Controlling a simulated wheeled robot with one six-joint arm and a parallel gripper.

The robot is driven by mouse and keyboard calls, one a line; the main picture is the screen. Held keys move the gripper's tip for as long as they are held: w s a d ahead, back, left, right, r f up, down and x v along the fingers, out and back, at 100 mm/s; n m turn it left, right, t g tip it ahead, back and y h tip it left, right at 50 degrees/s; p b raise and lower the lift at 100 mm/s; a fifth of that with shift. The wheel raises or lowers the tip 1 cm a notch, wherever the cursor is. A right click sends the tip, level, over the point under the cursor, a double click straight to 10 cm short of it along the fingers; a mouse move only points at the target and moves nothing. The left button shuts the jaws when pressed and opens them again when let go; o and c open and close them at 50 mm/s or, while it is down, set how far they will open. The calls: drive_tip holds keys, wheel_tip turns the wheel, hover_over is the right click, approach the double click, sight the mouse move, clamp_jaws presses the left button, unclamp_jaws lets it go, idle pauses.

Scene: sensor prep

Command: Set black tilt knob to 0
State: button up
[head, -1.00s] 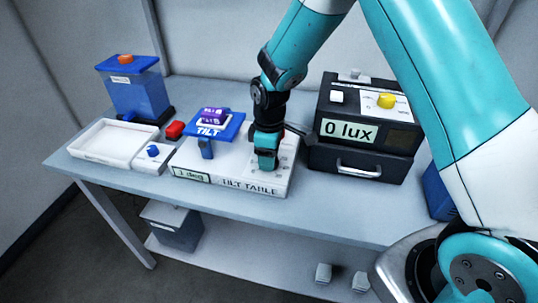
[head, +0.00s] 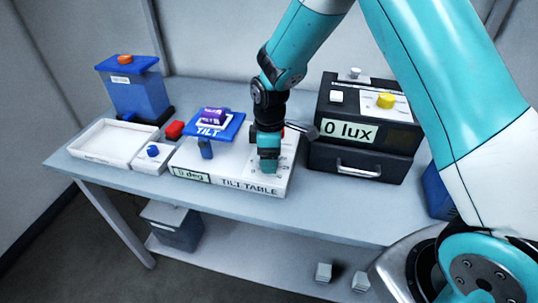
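The tilt table (head: 222,163) is a white box with "TILT TABLE" on its front and a small display (head: 190,175) that reads 0 deg. A blue platform (head: 231,130) marked "TILT" stands on it, bearing a purple block (head: 213,115). My gripper (head: 268,168) points down over the right part of the box's top, at the printed dial marks. The black tilt knob is hidden behind my gripper. I cannot see whether the fingers are closed on it.
A black box (head: 357,162) reading "0 lux", with a yellow knob (head: 386,101), stands close on the right. Left are a white tray (head: 103,143), a small box with a blue button (head: 152,151), a red object (head: 175,130) and a blue container (head: 137,96). The table front is clear.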

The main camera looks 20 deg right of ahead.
drive_tip(key=shift+a, duration=0.1)
wheel_tip(320, 180, up, 17)
drive_tip(key=w+b, duration=0.1)
drive_tip(key=shift+d+r+b, duration=0.2)
drive_tip(key=shift+d+b, duration=0.05)
drive_tip(key=shift+b, duration=0.1)
idle(0.5)
drive_tip(key=s+a+r+m+y, duration=0.1)
drive_tip(key=s+a+m+y, duration=0.1)
drive_tip(key=s, duration=1.1)
drive_tip(key=s+a+r+m+y, duration=0.1)
drive_tip(key=s+a+m+y, duration=0.1)
drive_tip(key=s, duration=1.1)
drive_tip(key=shift+a+r+m+t, duration=0.35)
drive_tip(key=shift+a+m, duration=0.25)
drive_tip(key=shift+m, duration=0.5)
